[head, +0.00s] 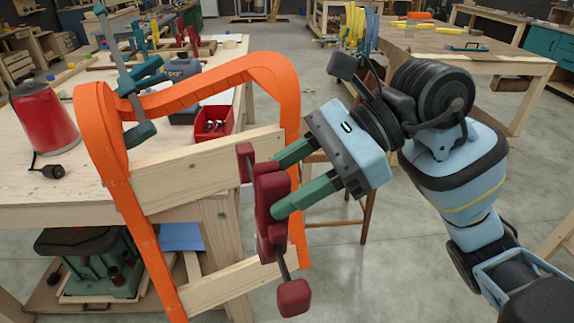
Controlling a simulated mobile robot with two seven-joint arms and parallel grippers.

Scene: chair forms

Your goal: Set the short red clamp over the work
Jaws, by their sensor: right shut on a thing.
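The short red clamp (268,205) is held by my right gripper (279,184), whose green fingers are shut on its red body. Its bar slants down to a red end block (293,298); a smaller red block is at the upper left. The clamp overlaps the right side of the work, an orange curved form (96,125) with pale wooden cross slats (205,167). I cannot tell whether the clamp touches it. A teal clamp with a grey bar (139,82) sits on the form's upper left. My left gripper is out of view.
A workbench (60,185) stands behind the form at left, with a red metal container (45,118) and a red bin (213,122). A second bench (470,60) at the back right holds several clamps. The floor at right is open beyond my arm.

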